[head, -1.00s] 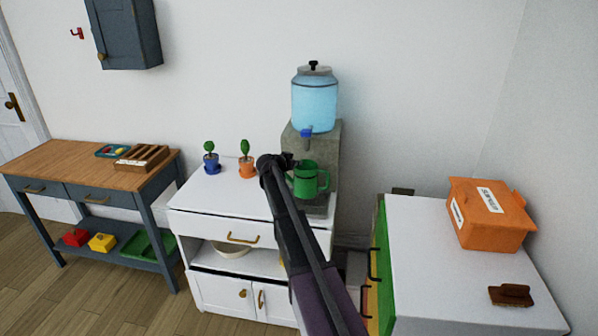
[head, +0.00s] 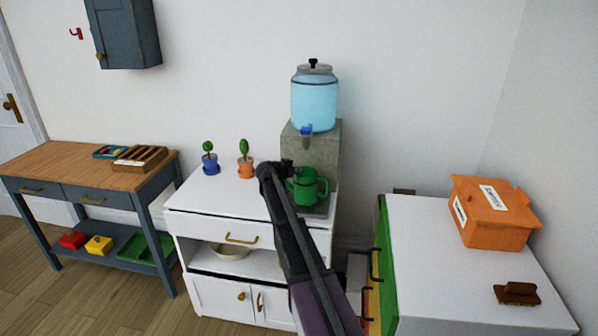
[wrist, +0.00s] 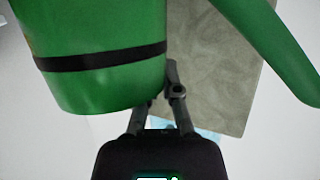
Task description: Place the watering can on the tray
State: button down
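The green watering can (head: 308,188) is in front of the stone stand, below the dispenser's blue tap. In the wrist view the can (wrist: 100,75) shows large, with a black band and its spout at right. My gripper (head: 287,170) is at the can's left side, its fingers closed together at the can's edge in the wrist view (wrist: 165,95). The grip point is partly hidden behind the can. I cannot tell whether the can touches the stand's base. A green tray (head: 137,254) lies on the lower shelf of the wooden-topped bench at left.
The water dispenser (head: 315,100) stands on the stone stand (head: 322,150). Two potted plants, blue (head: 210,165) and orange (head: 246,168), stand on the white cabinet (head: 200,195). An orange box (head: 485,225) is at right.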

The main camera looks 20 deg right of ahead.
jog(key=shift+f, duration=0.15)
jog(key=c, duration=0.8)
grip_release()
jog(key=shift+s+a+r, duration=0.1)
jog(key=shift+a+r, duration=0.05)
jog(key=shift+r, duration=0.1)
jog(key=p+v, duration=0.4)
jog(key=v, duration=0.7)
jog(key=shift+s+a+p, duration=0.15)
jog(key=shift+a+p, duration=0.15)
jog(key=shift+a, duration=0.05)
jog(key=shift+r, duration=0.15)
